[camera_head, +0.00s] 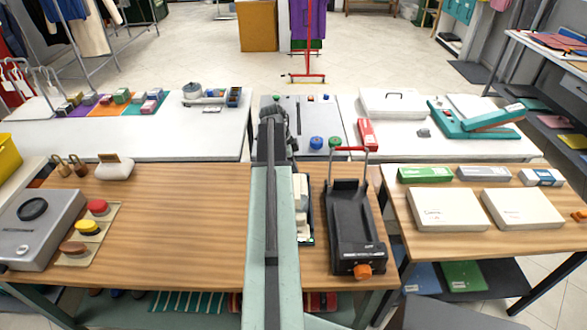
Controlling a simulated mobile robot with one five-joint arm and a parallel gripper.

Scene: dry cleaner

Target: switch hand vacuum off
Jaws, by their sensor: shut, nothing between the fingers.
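My arm reaches from the bottom middle over the wooden table toward the white table behind. My gripper (271,112) is the dark end of it, near a light grey panel (291,105); the fingers are small and hard to make out, but look shut and empty. I cannot clearly pick out the hand vacuum. A grey rounded device (194,91) on the white table, left of my gripper and apart from it, may be it. Its switch is too small to read. My arm covers part of the panel and the table.
A black device with a red handle (347,215) stands just right of my arm. A grey machine (37,228) and coloured round buttons (88,227) are at left. White boxes (440,209) lie on the right table. The wooden table's left middle is clear.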

